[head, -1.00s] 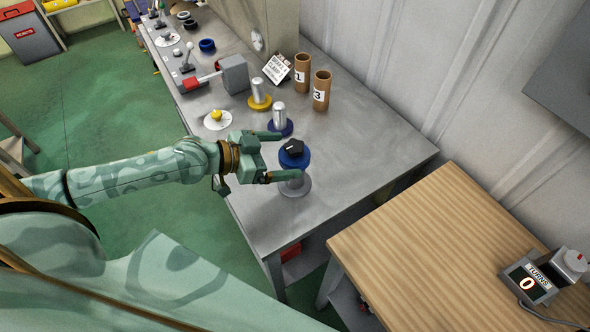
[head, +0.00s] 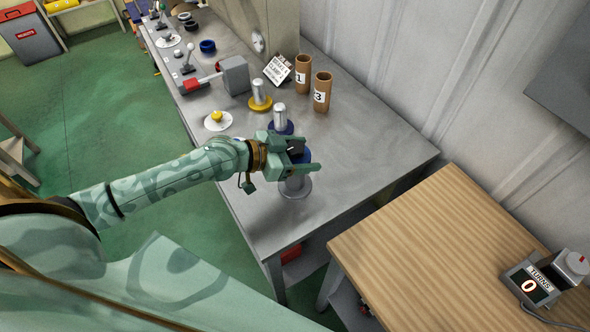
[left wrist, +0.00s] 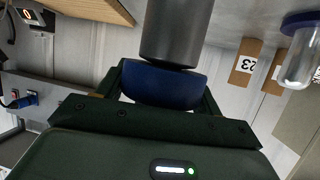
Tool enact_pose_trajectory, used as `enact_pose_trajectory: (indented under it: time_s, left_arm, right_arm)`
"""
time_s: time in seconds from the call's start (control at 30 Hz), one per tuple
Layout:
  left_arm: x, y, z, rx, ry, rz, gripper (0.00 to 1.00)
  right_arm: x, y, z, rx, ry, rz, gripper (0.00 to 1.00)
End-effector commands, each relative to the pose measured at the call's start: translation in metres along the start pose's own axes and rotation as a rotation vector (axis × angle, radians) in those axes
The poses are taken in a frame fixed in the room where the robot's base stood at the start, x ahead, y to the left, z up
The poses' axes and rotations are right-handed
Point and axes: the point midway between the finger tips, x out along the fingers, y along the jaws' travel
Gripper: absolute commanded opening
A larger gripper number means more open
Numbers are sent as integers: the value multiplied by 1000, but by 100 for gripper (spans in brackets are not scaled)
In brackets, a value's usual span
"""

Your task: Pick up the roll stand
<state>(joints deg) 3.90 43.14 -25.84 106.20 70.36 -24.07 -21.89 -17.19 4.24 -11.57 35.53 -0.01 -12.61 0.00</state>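The roll stand has a round grey base (head: 296,189), a grey column and a blue top (head: 301,157). It stands upright on the grey metal bench, close to its front edge. My left gripper (head: 307,157) reaches in from the left with one finger on each side of the blue top, closed in on it. In the left wrist view the blue top (left wrist: 165,88) fills the space between the fingers, and the grey column (left wrist: 176,32) extends beyond it. The near finger hides part of the stand. My right gripper is not in view.
A blue-based spindle (head: 280,122) stands just behind the gripper, with a yellow-based spindle (head: 259,97) beyond. Cardboard tubes (head: 303,73) and (head: 321,92) stand near the wall. The bench is clear to the right. A wooden table (head: 430,255) bears a turns counter (head: 530,286).

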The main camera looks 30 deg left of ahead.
Motion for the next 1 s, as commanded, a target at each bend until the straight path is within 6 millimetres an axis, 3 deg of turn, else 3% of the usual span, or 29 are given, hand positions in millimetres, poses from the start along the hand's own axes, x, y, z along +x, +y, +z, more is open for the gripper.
enact_pose_trajectory:
  time_s: [0.37, 0.6, 0.87, 1.0]
  left_arm:
    - [-2, -1, -5, -1, 4, -1, 0]
    - [-13, 0, -33, 3, 5, 0, 0]
    - [-78, 23, -72, 3, 2, 3, 0]
    - [-114, 39, -71, -2, -3, 4, 0]
  right_arm:
    - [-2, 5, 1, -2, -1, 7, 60]
    - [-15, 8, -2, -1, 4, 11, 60]
    - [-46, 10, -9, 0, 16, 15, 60]
    - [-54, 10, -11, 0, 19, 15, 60]
